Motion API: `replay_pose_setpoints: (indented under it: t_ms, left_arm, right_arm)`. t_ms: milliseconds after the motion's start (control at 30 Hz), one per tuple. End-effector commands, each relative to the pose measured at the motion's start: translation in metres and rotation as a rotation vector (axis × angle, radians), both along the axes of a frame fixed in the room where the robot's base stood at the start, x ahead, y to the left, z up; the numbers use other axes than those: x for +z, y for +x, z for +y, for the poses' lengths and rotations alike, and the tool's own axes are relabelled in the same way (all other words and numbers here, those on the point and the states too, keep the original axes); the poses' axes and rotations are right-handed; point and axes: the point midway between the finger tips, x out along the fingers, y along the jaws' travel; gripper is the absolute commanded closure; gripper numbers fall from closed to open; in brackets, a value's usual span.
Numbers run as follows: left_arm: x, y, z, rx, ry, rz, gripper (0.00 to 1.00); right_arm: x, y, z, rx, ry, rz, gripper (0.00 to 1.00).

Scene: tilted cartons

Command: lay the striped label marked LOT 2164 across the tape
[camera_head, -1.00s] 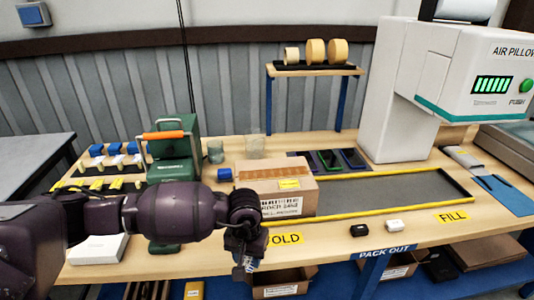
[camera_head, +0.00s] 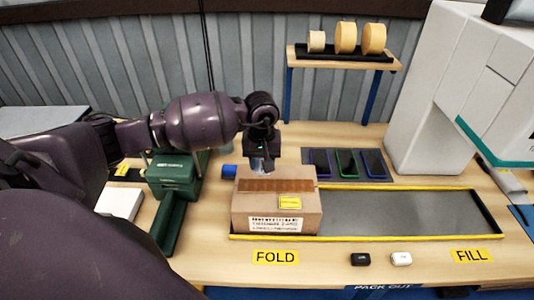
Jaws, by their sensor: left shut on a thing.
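A cardboard carton (camera_head: 240,205) sits at the left end of the yellow-edged tray, with a brown strip of tape (camera_head: 276,185) across its top. A yellow label (camera_head: 290,202) is on its top near the front edge, and a white printed label (camera_head: 275,224) is on its front face. My left gripper (camera_head: 263,163) points down over the back of the carton. It is shut on a small pale, bluish piece, apparently the striped label (camera_head: 257,165); its LOT marking cannot be read. The fingers are mostly hidden, and I cannot tell whether the piece touches the carton. My right gripper is not in view.
The dark tray (camera_head: 420,213) is clear right of the carton. Several phones (camera_head: 346,163) lie behind it. A blue object (camera_head: 228,171) stands beside the carton's back left. A black case (camera_head: 360,259) and a white case (camera_head: 401,258) lie in front. A green machine (camera_head: 172,176) stands left.

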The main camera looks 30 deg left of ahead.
Motion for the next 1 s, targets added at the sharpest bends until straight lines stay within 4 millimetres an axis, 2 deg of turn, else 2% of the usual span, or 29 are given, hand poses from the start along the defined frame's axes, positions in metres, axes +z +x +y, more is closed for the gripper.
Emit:
replay_pose_setpoints:
  t_ms: [200,600,1000]
  left_arm:
    - [-0.018,0.000,0.000,0.001,-0.001,0.001,0.73]
    - [-0.050,0.000,-0.001,-0.001,-0.001,0.000,0.73]
    - [-0.067,0.000,0.000,-0.001,-0.001,-0.001,0.73]
  right_arm:
    - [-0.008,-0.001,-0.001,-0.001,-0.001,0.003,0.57]
    - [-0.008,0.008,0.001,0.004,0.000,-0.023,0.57]
    - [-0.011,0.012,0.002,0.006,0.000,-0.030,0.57]
